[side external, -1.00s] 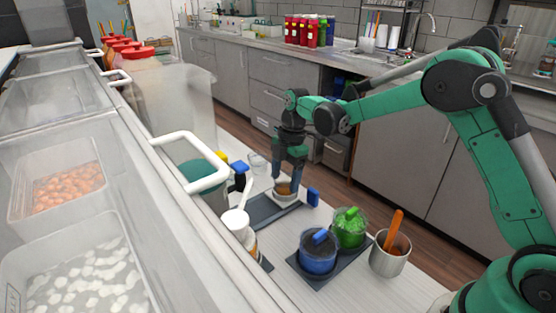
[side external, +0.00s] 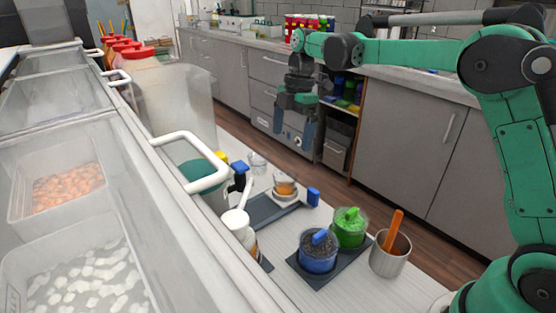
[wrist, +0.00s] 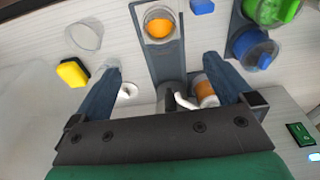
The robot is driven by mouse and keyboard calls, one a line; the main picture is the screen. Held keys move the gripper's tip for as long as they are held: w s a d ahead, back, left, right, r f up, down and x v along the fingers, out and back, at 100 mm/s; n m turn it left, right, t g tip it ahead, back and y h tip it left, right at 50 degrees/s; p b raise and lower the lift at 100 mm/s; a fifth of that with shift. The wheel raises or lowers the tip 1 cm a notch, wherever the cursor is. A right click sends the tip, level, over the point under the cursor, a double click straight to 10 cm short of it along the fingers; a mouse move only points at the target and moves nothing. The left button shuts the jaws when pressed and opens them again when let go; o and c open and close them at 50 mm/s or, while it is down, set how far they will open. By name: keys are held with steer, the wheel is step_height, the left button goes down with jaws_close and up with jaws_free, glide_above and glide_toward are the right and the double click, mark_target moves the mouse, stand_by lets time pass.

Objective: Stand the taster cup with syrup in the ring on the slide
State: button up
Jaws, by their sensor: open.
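The taster cup (side external: 284,187) with amber syrup stands upright in the pale ring (side external: 285,198) on the dark slide (side external: 262,212). In the wrist view the cup (wrist: 159,24) shows from above, with orange syrup inside, at the end of the slide (wrist: 163,62). My gripper (side external: 308,147) is open and empty, raised well above the counter and apart from the cup. Its two spread fingers also show in the wrist view (wrist: 163,78).
An empty clear cup (side external: 257,163) stands behind the slide. A white pump bottle (side external: 240,226) is left of it.

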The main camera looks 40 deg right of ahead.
steer(key=s+a+r+m+t+h, duration=0.1)
steer(key=s+a+r+m+t, duration=0.2)
steer(key=s+m, duration=0.45)
steer(key=s+f+m+t, duration=0.3)
steer(key=s+m+t, duration=0.1)
steer(key=s+m, duration=0.4)
steer(key=shift+s+f+m+h, duration=0.15)
steer(key=shift+f+m+h, duration=0.2)
steer(key=shift+m, duration=0.9)
